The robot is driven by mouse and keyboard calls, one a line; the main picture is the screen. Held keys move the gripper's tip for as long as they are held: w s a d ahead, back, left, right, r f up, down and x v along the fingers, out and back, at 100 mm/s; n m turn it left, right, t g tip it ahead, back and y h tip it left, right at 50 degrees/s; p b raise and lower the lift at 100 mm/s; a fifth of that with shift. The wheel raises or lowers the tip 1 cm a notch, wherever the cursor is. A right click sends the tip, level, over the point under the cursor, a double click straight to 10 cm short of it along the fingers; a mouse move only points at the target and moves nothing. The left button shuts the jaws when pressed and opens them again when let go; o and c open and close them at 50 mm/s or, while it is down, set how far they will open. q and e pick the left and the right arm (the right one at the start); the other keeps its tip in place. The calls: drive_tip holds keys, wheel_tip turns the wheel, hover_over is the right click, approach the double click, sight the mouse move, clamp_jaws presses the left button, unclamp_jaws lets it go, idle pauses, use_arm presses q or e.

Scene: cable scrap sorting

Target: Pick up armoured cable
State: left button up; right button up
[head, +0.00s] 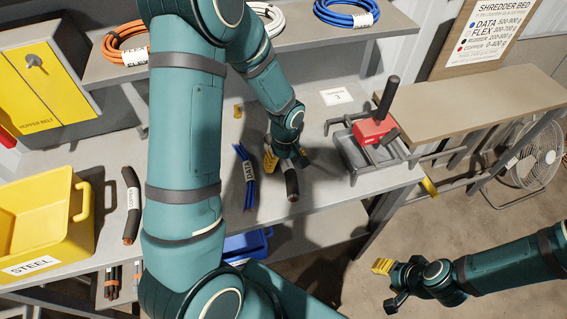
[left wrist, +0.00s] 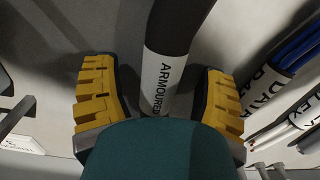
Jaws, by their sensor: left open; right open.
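The armoured cable (head: 291,183) is a thick black piece lying on the grey bench, with its cut end toward the front. In the left wrist view its white label reads ARMOURED (left wrist: 162,82). My left gripper (head: 287,161) is open over the cable. In the left wrist view its yellow fingers (left wrist: 160,98) stand one on each side of the cable, with a gap on both sides. The gripper's dark green body hides the cable's near part there. My right gripper (head: 389,275) is open and empty, low over the floor at the right, away from the bench.
A blue DATA bundle (head: 250,190) lies left of the armoured cable. Another black cable (head: 131,205) lies near the yellow STEEL bin (head: 38,231). A grey stand with a red block (head: 374,130) is at the bench's right. A shelf (head: 290,40) holds coils behind.

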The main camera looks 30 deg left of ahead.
use_arm(q)
clamp_jaws()
drive_tip(key=shift+r, duration=0.2)
